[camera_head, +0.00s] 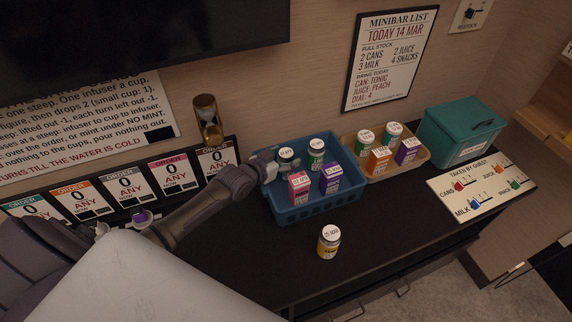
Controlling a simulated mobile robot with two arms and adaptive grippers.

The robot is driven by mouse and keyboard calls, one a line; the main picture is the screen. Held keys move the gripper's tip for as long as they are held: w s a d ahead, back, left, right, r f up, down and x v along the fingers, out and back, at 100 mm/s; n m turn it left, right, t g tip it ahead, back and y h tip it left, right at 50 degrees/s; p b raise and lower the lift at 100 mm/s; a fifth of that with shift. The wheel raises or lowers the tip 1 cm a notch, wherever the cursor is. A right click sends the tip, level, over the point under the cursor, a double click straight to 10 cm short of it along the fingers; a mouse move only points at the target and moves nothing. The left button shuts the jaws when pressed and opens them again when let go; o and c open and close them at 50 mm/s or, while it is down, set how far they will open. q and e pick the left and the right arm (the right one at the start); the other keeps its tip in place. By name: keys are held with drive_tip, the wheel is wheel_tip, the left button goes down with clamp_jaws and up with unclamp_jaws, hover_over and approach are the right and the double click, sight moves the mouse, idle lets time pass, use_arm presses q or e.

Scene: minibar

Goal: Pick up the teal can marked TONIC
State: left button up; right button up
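My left gripper (274,163) reaches into the blue basket (312,214) from the left, at a dark teal can (287,160) with a pale printed lid. Its fingers are at the can's side and partly hide it; whether they are shut on it is too small to tell. The can stands upright in the basket's back left corner. Another teal-looking can (392,133) stands in the tan tray (420,161). I cannot read TONIC on either can. My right gripper is not in view.
The basket also holds a green can (316,153), a pink carton (298,188) and a purple carton (330,180). A yellow can (329,243) stands alone in front. A teal box (461,134) and a switch panel (482,187) are at right.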

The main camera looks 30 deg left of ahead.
use_arm(q)
drive_tip(key=c, duration=1)
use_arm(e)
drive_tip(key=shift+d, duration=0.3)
